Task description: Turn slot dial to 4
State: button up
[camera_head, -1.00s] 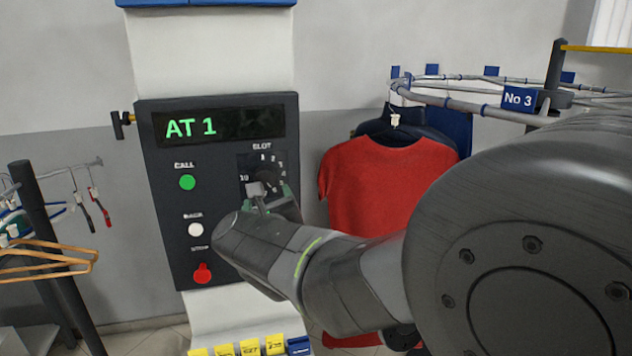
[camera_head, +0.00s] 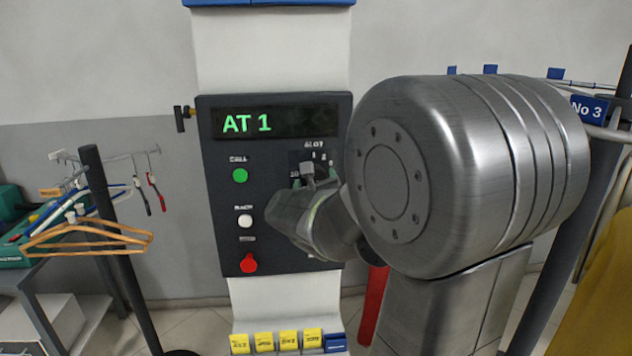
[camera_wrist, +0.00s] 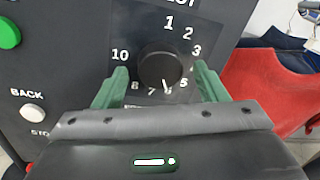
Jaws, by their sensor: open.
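The slot dial (camera_wrist: 160,68) is a round black knob on a dark panel, ringed by white numbers. Its white pointer mark aims down and slightly right, between the 7 and the 5. My gripper (camera_wrist: 158,90) is open, with one green finger on each side of the knob; I cannot tell whether they touch it. In the head view my gripper (camera_head: 316,180) is at the dial, and my arm hides much of the dial. The panel's display (camera_head: 276,122) reads "AT 1" in green.
Left of the dial are a green call button (camera_head: 240,176), a white back button (camera_head: 245,220) and a red stop button (camera_head: 249,263). Wooden hangers (camera_head: 90,240) hang at left. A red garment (camera_wrist: 265,90) hangs right of the panel.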

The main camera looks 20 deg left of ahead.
jog(key=c, duration=1)
jog(key=shift+f+n+b, duration=0.1)
jog(key=shift+n+b, duration=0.3)
jog(key=shift+b, duration=0.15)
jog(key=shift+f+n+b, duration=0.1)
jog(key=shift+n+b, duration=0.5)
jog(key=shift+b, duration=0.05)
jog(key=n+b, duration=0.2)
jog(key=n, duration=0.1)
jog(key=shift+n+b, duration=0.3)
jog(key=shift+b, duration=0.05)
jog(key=n+y+b, duration=0.1)
jog(key=n+b, duration=0.1)
jog(key=n, duration=0.4)
jog(key=shift+n, duration=0.4)
jog(key=o, duration=1)
